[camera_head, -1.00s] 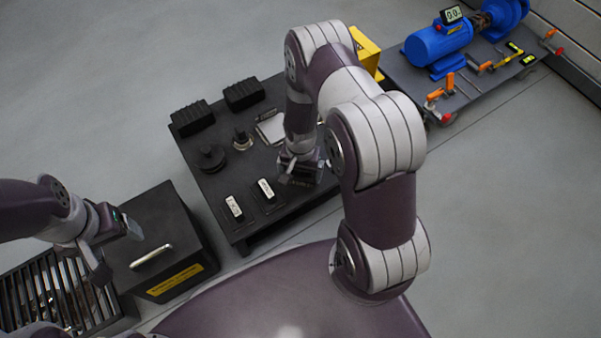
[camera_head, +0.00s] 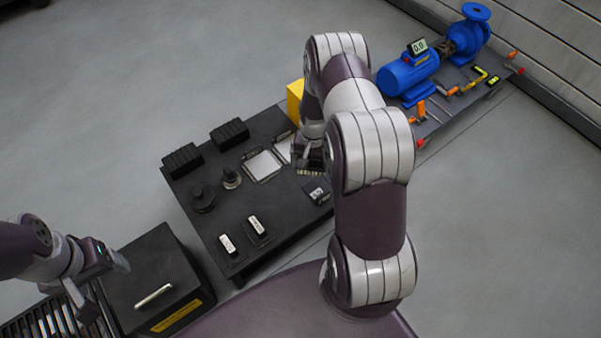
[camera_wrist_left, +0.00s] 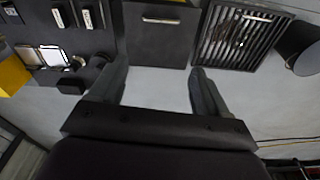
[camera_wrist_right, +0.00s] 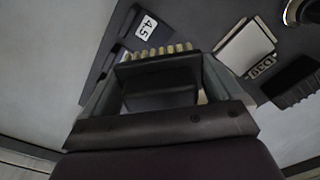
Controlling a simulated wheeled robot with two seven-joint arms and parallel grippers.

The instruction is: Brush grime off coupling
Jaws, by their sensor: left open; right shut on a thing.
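The coupling (camera_head: 447,49) sits between the blue motor (camera_head: 410,74) and the blue pump (camera_head: 474,30), on a dark stand at the back right; it is too small to show grime. My right gripper (camera_head: 309,160) is shut on a dark brush with pale bristles (camera_head: 309,172), above the right part of the black table. The right wrist view shows the dark brush block (camera_wrist_right: 158,78) between the fingers, with its bristle tufts (camera_wrist_right: 158,51) beyond. My left gripper (camera_head: 103,283) is open and empty near the black box at the lower left.
The black table (camera_head: 195,220) holds two ribbed black blocks, round dark parts, pale plates and labelled blocks; a "4.5" label (camera_wrist_right: 146,27) shows beside the brush. Orange-handled tools (camera_head: 421,108) lie around the motor. A handled black box (camera_head: 150,265) and a grate (camera_wrist_left: 243,38) are at lower left.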

